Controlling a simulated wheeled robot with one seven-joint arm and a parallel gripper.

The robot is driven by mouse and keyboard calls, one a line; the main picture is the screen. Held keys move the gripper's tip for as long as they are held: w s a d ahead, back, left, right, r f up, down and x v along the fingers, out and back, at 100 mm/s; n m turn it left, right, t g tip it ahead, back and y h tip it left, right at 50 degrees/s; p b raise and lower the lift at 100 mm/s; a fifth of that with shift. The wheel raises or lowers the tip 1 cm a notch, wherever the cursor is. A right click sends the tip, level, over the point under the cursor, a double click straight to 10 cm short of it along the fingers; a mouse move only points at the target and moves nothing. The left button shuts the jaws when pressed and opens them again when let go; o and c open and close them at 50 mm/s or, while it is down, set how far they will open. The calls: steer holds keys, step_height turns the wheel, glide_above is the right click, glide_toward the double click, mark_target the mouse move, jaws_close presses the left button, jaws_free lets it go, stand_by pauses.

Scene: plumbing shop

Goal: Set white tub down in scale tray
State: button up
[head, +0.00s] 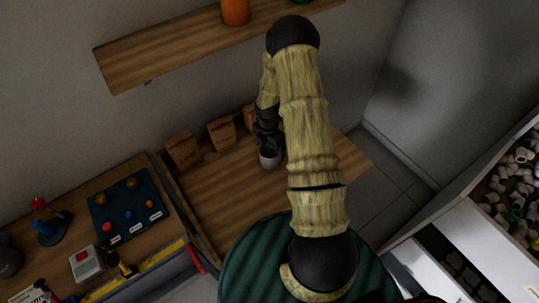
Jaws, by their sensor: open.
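A small whitish tub (269,161) stands upright on the wooden bench top (235,195), below my gripper. My gripper (268,147) is dark and points down at the tub's top. It is open, but its fingers are small and dark, and I cannot tell whether they touch the tub. My arm hides part of the bench to the right of the tub. I cannot make out a scale tray; it may be hidden behind my arm or by the tub.
Several brown paper bags (184,150) stand along the wall behind the tub. A wooden shelf (170,52) with an orange container (236,11) hangs above. A tool-covered bench (150,255) is at left, and a bin of pipe fittings (515,185) at right. The bench's front left is clear.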

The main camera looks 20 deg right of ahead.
steer(key=shift+f, duration=0.9)
steer(key=shift+c, duration=0.5)
steer(key=c, duration=1)
step_height(320, 180, up, 10)
steer(key=shift+b, duration=1.05)
